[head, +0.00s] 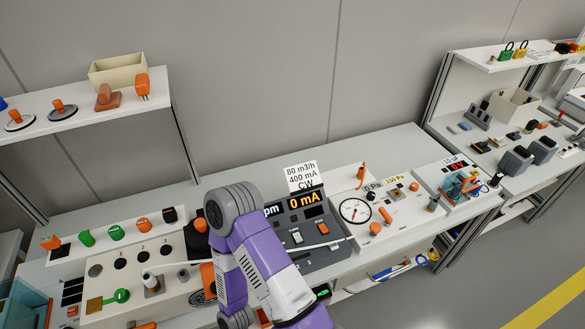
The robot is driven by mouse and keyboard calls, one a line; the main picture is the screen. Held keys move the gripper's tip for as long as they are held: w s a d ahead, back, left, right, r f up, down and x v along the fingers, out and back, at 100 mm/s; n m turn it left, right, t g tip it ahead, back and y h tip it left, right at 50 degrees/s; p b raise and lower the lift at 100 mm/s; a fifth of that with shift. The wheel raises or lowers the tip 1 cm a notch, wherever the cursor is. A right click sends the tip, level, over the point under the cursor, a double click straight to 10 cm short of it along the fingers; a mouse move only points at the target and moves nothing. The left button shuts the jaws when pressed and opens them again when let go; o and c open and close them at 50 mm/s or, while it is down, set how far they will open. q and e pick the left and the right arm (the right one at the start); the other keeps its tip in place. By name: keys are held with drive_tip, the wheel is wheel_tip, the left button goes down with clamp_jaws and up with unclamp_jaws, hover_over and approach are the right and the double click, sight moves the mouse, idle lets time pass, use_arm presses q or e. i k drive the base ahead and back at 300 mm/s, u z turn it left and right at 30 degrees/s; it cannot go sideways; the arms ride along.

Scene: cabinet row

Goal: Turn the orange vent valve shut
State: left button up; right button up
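A white panel with a round dial gauge (355,211) stands on the bench right of centre. It carries several orange parts: an upright orange lever (361,176) at the back, a slanted orange handle (385,215) right of the gauge, an orange knob (375,228) at the front and a small orange knob (414,187) at the right. I cannot tell which of these is the vent valve, or its setting. One of my purple arms is bent in front of the bench, left of this panel. Neither gripper shows.
A dark grey meter unit (318,236) reading 0 mA stands left of the gauge panel, with a white card (301,177) behind it. A white panel of coloured knobs (108,236) is at left. A shelf (75,120) overhangs the bench at upper left. Another bench stands at right.

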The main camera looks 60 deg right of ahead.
sight(389, 219)
drive_tip(key=z, duration=2.5)
drive_tip(key=k, duration=0.35)
drive_tip(key=z, duration=1.15)
drive_tip(key=i, duration=0.65)
drive_tip(key=u, duration=0.2)
